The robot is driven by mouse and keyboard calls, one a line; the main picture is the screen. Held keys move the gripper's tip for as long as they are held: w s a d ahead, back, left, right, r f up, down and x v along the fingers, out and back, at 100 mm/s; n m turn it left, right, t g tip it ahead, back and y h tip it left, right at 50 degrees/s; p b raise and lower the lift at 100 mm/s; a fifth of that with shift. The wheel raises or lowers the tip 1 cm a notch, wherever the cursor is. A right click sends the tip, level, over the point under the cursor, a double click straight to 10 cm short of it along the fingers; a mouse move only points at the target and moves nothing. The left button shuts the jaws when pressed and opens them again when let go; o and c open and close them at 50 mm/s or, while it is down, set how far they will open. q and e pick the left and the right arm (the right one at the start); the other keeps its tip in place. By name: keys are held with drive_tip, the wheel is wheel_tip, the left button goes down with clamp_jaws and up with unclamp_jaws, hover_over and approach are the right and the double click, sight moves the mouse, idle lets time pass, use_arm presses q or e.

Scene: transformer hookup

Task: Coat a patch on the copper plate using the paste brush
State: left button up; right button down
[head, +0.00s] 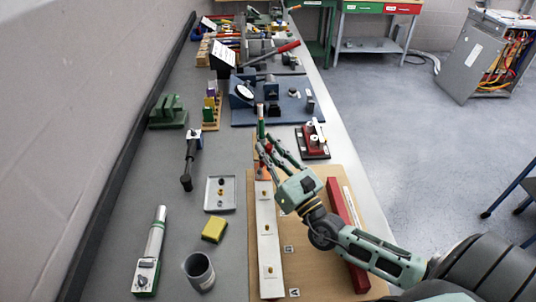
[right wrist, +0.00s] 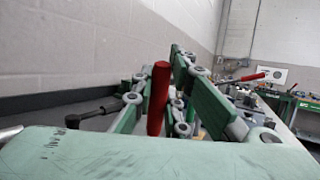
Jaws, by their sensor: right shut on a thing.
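My right gripper (head: 268,146) is over the far end of the board, its fingers pointing away from me. It is shut on the paste brush, whose red handle (right wrist: 158,98) stands up between the green fingers (right wrist: 185,100) in the right wrist view. In the head view the brush is mostly hidden by the fingers, and its bristles cannot be made out. A copper-coloured plate end (head: 262,172) shows just below the fingers, at the far end of a long pale bar (head: 267,235). I cannot tell whether the brush touches it. My left gripper is out of view.
A tan board (head: 300,255) carries the pale bar and a red bar (head: 345,235). A blue fixture (head: 280,115) stands beyond the gripper.

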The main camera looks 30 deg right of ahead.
drive_tip(key=shift+s, duration=0.15)
drive_tip(key=shift+b, duration=0.3)
drive_tip(key=shift+r+p, duration=1.35)
drive_tip(key=shift+r, duration=0.7)
drive_tip(key=shift+f, duration=0.15)
